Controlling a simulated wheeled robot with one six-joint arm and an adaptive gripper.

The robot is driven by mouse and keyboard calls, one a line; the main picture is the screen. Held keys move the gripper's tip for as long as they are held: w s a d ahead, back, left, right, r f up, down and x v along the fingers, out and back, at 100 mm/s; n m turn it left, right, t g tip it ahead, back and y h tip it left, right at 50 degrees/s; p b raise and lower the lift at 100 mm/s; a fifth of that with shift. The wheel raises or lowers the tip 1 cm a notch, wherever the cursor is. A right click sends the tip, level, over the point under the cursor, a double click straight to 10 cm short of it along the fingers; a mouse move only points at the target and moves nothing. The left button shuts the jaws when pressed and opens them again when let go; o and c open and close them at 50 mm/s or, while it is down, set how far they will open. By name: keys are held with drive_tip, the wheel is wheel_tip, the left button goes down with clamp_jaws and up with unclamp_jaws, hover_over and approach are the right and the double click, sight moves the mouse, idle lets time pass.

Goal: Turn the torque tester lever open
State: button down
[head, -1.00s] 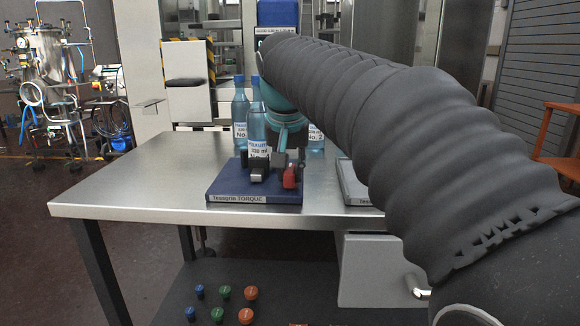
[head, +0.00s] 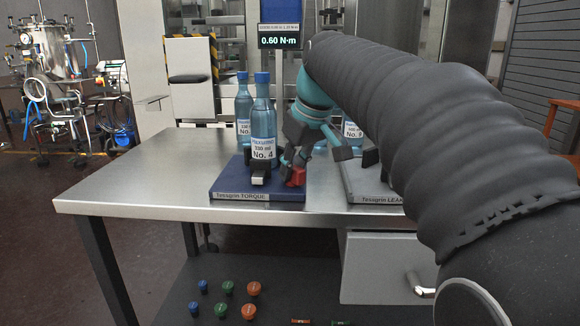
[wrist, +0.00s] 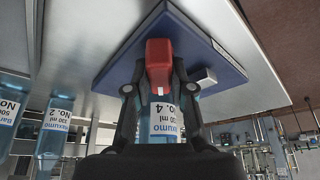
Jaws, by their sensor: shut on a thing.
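The torque tester (head: 228,186) is a dark blue base labelled "Tesagrin TORQUE" on the steel table. Its red lever (head: 297,177) is at the right side of the base, partly hidden by my fingers in the head view. In the wrist view the red lever (wrist: 159,62) lies between my fingertips. My gripper (head: 294,163) is shut on the lever. A blue bottle labelled No. 4 (head: 263,122) stands upright on the tester, just left of my gripper. It also shows behind the lever in the wrist view (wrist: 163,122). The display (head: 279,37) above reads 0.60 N·m.
A grey base labelled "Tesagrin LEAK" (head: 375,197) stands to the right, partly behind my arm. Other blue bottles (head: 243,105) stand behind. Several coloured caps (head: 227,288) lie on the lower shelf. The table's left part (head: 140,185) is clear.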

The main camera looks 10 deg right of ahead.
drive_tip(key=shift+n, duration=0.3)
idle(0.4)
drive_tip(key=c, duration=1)
unclamp_jaws()
drive_tip(key=v, duration=1.2)
drive_tip(key=shift+w, duration=0.1)
